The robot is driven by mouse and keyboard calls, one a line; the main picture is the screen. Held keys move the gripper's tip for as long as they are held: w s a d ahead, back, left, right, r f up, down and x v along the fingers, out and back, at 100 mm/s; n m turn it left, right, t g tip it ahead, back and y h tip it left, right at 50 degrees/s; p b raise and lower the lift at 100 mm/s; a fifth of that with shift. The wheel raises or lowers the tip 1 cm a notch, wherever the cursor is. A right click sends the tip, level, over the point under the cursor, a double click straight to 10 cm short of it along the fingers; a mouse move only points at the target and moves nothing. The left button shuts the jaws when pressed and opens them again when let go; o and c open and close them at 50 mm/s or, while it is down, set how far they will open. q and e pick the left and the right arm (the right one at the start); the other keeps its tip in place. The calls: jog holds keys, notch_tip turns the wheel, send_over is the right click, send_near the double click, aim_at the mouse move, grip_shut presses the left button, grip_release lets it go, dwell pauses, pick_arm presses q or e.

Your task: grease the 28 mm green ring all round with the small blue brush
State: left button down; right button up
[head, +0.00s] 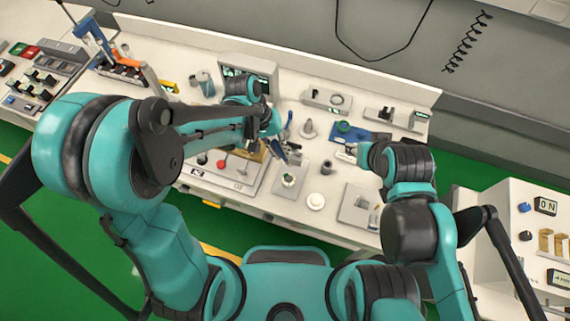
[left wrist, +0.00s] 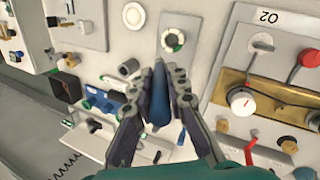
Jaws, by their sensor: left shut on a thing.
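My left gripper (head: 288,147) is over the middle of the bench. In the left wrist view my left gripper (left wrist: 160,75) is shut on a slim blue thing, apparently the small blue brush (left wrist: 159,100); its bristles are hard to make out. A green ring (head: 288,180) shows on a white round part on a small grey plate, just in front of the left gripper. The ring also shows in the left wrist view (left wrist: 173,40), beyond the fingertips and apart from them. Its size cannot be read. My right gripper (head: 349,152) is near a blue tray; its jaws are too small to judge.
The blue tray (head: 349,132) lies to the right. A white disc (head: 316,201) and a grey plate (head: 360,206) are near the front edge. A panel with a red knob (head: 222,164) stands left of the ring. A cart (head: 530,240) is at far right.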

pick_arm(q)
jog(key=shift+s+a+f+b, duration=0.1)
jog(key=shift+a+f+b, duration=0.15)
jog(key=shift+f+b, duration=1.15)
jog(key=shift+s+a+f+b, duration=0.1)
jog(key=shift+a+f+b, duration=0.1)
jog(key=shift+f+b, duration=1.15)
jog(key=shift+f, duration=0.1)
jog(key=shift+f+b, duration=0.45)
jog(key=shift+f, duration=0.2)
jog(key=shift+r+p, duration=2.65)
jog(key=shift+r, duration=0.95)
jog(key=shift+f, duration=0.1)
